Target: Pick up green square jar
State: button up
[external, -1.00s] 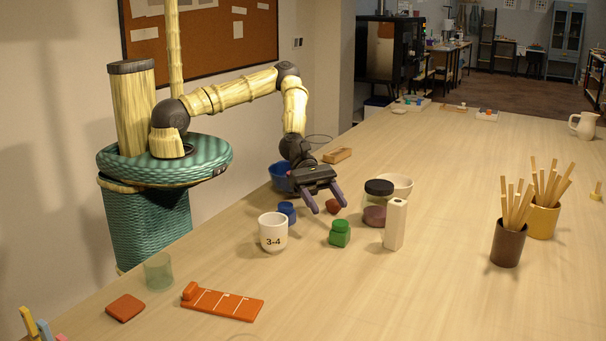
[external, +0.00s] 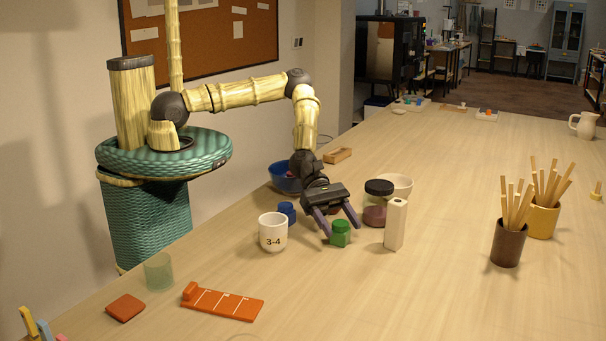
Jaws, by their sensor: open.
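The green square jar (external: 340,234) stands upright on the wooden table in the external view. My gripper (external: 343,231) is open, low over the table, with its two fingers pointing toward the front. The left finger reaches the jar's left side and the right finger reaches its right side, so the jar shows between the fingertips. I cannot tell whether either finger touches it.
A white cup marked 3-4 (external: 272,233) and a blue jar (external: 287,211) stand left of the gripper. A pale upright block (external: 395,224) and a dark-lidded jar (external: 377,203) stand close on the right.

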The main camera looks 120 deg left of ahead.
jog(key=shift+w+d+f, duration=0.15)
jog(key=shift+w+f, duration=0.05)
jog(key=shift+w, duration=0.05)
dwell(0.3)
jog(key=shift+s, duration=0.1)
jog(key=c, duration=1.2)
